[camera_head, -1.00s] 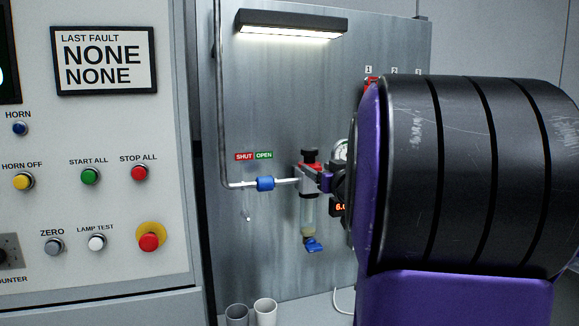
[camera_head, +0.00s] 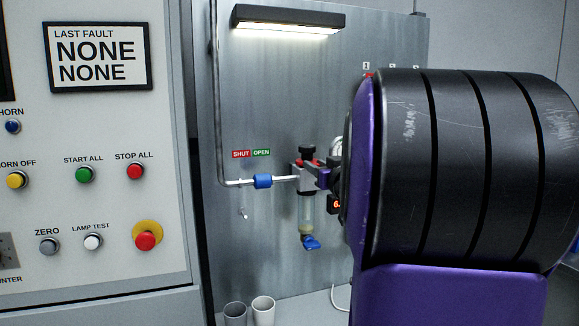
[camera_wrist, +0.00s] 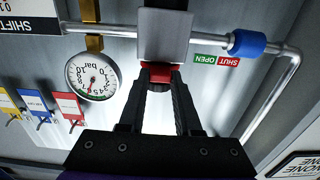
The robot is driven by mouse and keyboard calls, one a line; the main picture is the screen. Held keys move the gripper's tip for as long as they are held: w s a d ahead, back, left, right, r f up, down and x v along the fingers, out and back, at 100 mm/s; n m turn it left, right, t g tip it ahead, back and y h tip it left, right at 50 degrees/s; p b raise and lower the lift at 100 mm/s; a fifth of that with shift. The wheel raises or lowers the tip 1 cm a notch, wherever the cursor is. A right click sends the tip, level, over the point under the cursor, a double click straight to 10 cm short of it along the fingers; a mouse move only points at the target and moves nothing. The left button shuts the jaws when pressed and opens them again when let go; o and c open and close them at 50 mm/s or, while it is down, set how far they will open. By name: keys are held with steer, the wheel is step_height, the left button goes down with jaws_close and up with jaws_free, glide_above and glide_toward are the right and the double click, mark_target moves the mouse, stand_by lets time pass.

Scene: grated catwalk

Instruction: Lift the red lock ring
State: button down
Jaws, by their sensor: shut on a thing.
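The red lock ring (camera_head: 315,162) sits below the black knob (camera_head: 307,150) on the grey regulator body (camera_head: 305,184) in the head view, partly hidden by my gripper. In the wrist view, which looks upside down, the red ring (camera_wrist: 160,67) lies between my fingertips against the grey body (camera_wrist: 164,38). My gripper (camera_wrist: 160,76) is shut on the ring, one finger on each side. In the head view my large black and purple arm covers the right side, and my fingers (camera_head: 322,176) reach in from the right.
A pipe with a blue collar (camera_head: 263,181) runs left from the regulator. A clear bowl (camera_head: 306,214) with a blue tap (camera_head: 311,243) hangs below it. A pressure gauge (camera_wrist: 91,76) is close beside my gripper. Two cups (camera_head: 263,309) stand below. A button panel (camera_head: 100,200) stands left.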

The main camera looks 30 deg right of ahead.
steer(key=shift+r+p, duration=1)
steer(key=shift+p, duration=0.1)
steer(key=c, duration=0.6)
jaws_free()
steer(key=shift+f, duration=0.1)
